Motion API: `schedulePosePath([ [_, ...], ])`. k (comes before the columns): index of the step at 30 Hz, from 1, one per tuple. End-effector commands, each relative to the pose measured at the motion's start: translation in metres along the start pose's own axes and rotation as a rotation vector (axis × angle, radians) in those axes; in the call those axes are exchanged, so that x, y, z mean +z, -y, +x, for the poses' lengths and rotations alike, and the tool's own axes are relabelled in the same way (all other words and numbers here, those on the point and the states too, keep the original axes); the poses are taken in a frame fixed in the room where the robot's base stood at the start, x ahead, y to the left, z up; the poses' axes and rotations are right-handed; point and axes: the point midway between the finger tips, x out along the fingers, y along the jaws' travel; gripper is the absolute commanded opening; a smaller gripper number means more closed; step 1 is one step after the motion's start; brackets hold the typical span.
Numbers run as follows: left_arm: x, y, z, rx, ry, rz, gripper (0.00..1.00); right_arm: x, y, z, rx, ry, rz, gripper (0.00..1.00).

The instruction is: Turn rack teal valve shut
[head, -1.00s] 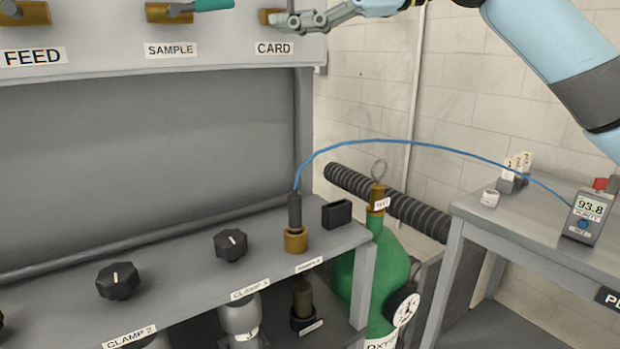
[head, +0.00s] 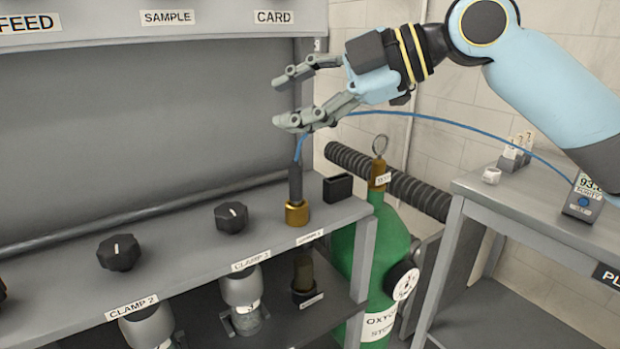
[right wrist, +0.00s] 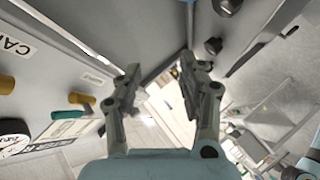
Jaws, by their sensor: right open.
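The teal valve handle (right wrist: 65,115) shows in the right wrist view, left of my gripper, on a brass valve body (right wrist: 82,98) beside a label that looks like SAMPLE. In the head view the valve is above the picture's top edge; only the SAMPLE label (head: 167,17) shows. The gripper is clear of the teal handle. My left gripper is not in view.
A blue cable (head: 440,120) arcs behind my right gripper from a brass port (head: 297,212) to a meter (head: 582,200). Black knobs (head: 231,216) stand on the rack shelf. A green oxygen cylinder (head: 392,240) stands beside it. A grey table (head: 480,205) is at the right.

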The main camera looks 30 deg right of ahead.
Motion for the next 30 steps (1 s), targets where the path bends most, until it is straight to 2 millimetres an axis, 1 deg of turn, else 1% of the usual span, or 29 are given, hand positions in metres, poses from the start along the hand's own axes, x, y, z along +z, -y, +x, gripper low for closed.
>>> schedulePosePath([
  [1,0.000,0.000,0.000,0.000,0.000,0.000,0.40,0.003,0.010,0.003,-0.012,0.013,0.030,0.41],
  [9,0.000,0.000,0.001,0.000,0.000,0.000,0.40,0.021,0.059,0.014,-0.059,0.112,0.206,0.41],
  [15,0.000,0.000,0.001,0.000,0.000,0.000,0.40,0.031,0.086,0.018,-0.078,0.177,0.308,0.41],
  [18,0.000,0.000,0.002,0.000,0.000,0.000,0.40,0.035,0.095,0.018,-0.084,0.198,0.340,0.41],
  [21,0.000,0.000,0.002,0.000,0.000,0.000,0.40,0.036,0.099,0.018,-0.086,0.209,0.356,0.41],
  [30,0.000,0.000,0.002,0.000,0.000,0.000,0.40,0.037,0.101,0.018,-0.086,0.214,0.363,0.41],
])
